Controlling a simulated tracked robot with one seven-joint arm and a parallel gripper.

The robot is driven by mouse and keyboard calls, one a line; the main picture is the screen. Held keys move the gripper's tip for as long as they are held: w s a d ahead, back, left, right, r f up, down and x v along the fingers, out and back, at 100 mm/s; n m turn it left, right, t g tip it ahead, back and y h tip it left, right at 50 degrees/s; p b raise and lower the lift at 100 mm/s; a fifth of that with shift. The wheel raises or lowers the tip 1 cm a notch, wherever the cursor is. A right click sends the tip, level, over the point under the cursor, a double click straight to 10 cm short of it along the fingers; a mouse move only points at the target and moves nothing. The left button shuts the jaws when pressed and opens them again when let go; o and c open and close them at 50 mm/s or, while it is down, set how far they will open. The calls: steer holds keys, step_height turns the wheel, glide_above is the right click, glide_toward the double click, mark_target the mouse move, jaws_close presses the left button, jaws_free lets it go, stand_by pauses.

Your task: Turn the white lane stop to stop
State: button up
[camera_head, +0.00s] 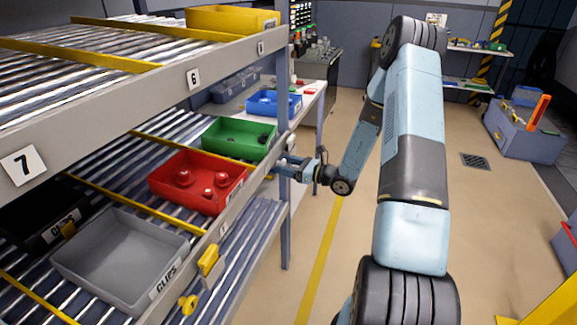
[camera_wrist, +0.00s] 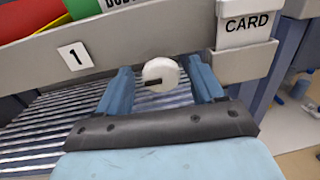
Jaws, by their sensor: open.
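The white lane stop (camera_wrist: 160,74) is a round white knob on the front rail of a rack lane in the wrist view. A short dark mark lies nearly level on its lower left part. My gripper (camera_wrist: 158,68) is open, with one blue finger on each side of the knob. A gap shows between the knob and each finger; whether they touch it in depth I cannot tell. In the head view my gripper (camera_head: 291,163) is at the rack's front edge beside the green bin (camera_head: 238,138).
A label 1 (camera_wrist: 73,57) is left of the knob and a CARD holder (camera_wrist: 246,25) is close on its upper right. Yellow stops (camera_head: 208,261) sit on the nearer rail. A red bin (camera_head: 198,182) and a grey bin (camera_head: 120,258) stand on the rollers. The floor aisle is clear.

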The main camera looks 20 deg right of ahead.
steer(key=shift+c, duration=0.2)
jaws_close()
steer(key=shift+d, duration=0.2)
stand_by(0.4)
